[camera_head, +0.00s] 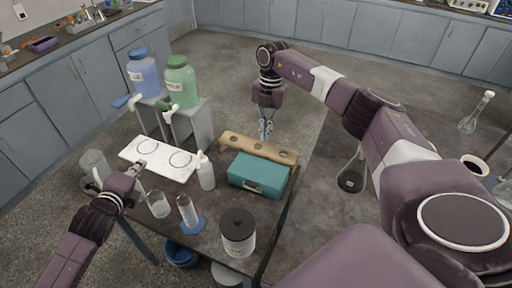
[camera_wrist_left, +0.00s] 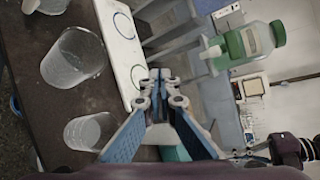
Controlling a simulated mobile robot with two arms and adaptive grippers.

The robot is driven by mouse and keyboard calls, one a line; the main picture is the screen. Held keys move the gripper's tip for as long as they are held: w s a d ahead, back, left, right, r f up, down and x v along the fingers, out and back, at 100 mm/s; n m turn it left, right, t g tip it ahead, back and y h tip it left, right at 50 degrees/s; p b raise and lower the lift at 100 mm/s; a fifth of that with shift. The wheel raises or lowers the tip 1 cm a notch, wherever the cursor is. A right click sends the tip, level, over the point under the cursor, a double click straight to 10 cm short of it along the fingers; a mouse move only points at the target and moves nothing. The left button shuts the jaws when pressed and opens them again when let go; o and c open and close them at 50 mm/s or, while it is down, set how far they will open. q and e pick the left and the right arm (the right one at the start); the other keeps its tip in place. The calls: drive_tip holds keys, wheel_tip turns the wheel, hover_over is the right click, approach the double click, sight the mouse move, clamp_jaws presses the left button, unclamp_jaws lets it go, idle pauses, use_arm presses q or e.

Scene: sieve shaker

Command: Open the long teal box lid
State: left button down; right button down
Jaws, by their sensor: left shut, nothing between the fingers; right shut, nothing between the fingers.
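The teal box (camera_head: 258,174) sits on the dark table, its lid down and a handle on its front side. A small teal patch (camera_wrist_left: 173,153) shows behind my left gripper in the left wrist view; most of it is hidden. My left gripper (camera_head: 138,168) is shut and empty near the white board, well to the left of the box. Its closed fingers (camera_wrist_left: 160,76) also show in the left wrist view. My right gripper (camera_head: 266,132) is shut and empty, pointing down just behind the wooden rack, beyond the box.
The wooden rack (camera_head: 242,145) with holes stands directly behind the box. A white bottle (camera_head: 206,171), a glass cylinder (camera_head: 187,210), a beaker (camera_head: 158,205) and a black-lidded jar (camera_head: 237,232) stand left and front of it. Blue (camera_head: 144,76) and green (camera_head: 180,84) jugs stand on a grey stand.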

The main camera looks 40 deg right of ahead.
use_arm(q)
drive_tip(key=s+d+r+m+h, duration=0.1)
drive_tip(key=s+d+m, duration=0.2)
drive_tip(key=d, duration=0.2)
drive_tip(key=s+d+r+m+g, duration=0.1)
drive_tip(key=s+d+r+m, duration=0.1)
drive_tip(key=d, duration=0.3)
drive_tip(key=s+d+r+m+g+h, duration=0.1)
drive_tip(key=s+d+r+m, duration=0.1)
drive_tip(key=d, duration=0.3)
drive_tip(key=shift+s+r+m+h, duration=0.25)
drive_tip(key=shift+s+m+h, duration=0.05)
drive_tip(key=shift+s+m, duration=0.6)
drive_tip(key=s+d+f+m+g, duration=0.1)
drive_tip(key=s+d+m+g, duration=0.2)
drive_tip(key=s+d+m, duration=0.55)
drive_tip(key=s+d+r+x, duration=0.1)
drive_tip(key=x, duration=0.9)
drive_tip(key=shift+d+f, duration=0.2)
drive_tip(key=shift+d, duration=0.05)
drive_tip(key=shift+w+m, duration=0.1)
drive_tip(key=shift+m, duration=0.15)
use_arm(e)
drive_tip(key=c, duration=1.4)
unclamp_jaws()
drive_tip(key=shift+d, duration=0.1)
